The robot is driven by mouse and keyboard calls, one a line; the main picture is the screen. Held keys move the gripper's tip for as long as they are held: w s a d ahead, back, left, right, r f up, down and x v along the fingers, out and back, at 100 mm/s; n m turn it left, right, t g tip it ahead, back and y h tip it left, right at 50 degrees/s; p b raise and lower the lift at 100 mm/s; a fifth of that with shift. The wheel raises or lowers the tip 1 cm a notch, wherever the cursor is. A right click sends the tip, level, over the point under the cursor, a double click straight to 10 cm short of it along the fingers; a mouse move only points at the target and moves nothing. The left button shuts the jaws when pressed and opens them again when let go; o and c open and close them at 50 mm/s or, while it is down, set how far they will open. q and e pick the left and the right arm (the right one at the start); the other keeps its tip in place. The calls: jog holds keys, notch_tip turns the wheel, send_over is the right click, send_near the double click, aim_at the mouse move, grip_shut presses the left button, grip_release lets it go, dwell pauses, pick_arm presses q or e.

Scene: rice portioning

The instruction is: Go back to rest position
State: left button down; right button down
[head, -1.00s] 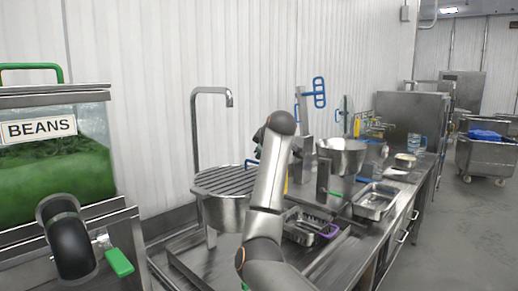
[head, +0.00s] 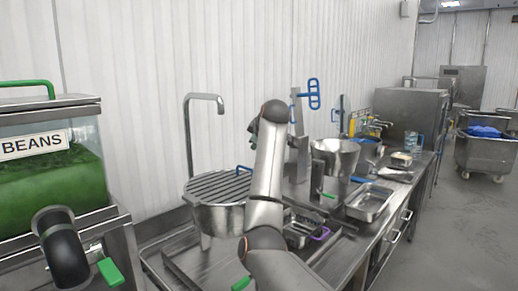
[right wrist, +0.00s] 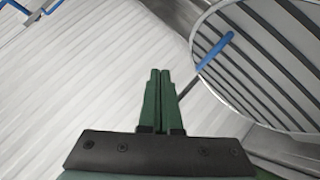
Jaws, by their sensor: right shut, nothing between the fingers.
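My right gripper (right wrist: 160,76) shows in the right wrist view with its green fingers together and nothing between them. It is in the air beside the slatted round lid of the steel pot (right wrist: 235,80), whose blue handle (right wrist: 215,52) lies just right of the fingertips in that picture. In the head view my right arm rises from the bottom middle and bends at the top. The right gripper (head: 254,126) is mostly hidden behind the arm there. My left gripper is not in view.
A bean container (head: 40,185) labelled BEANS stands at the left, with a dark spout and green handle (head: 110,271). The steel counter (head: 345,250) holds a funnel-like bowl (head: 335,155) and trays (head: 370,200). A wheeled cart (head: 484,153) stands far right. Floor at right is clear.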

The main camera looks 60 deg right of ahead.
jog(key=s+r, duration=0.5)
jog(key=s, duration=0.1)
jog(key=shift+a+r+b, duration=0.2)
jog(key=shift+r+b, duration=0.15)
jog(key=shift+r, duration=0.05)
jog(key=shift+s, duration=0.15)
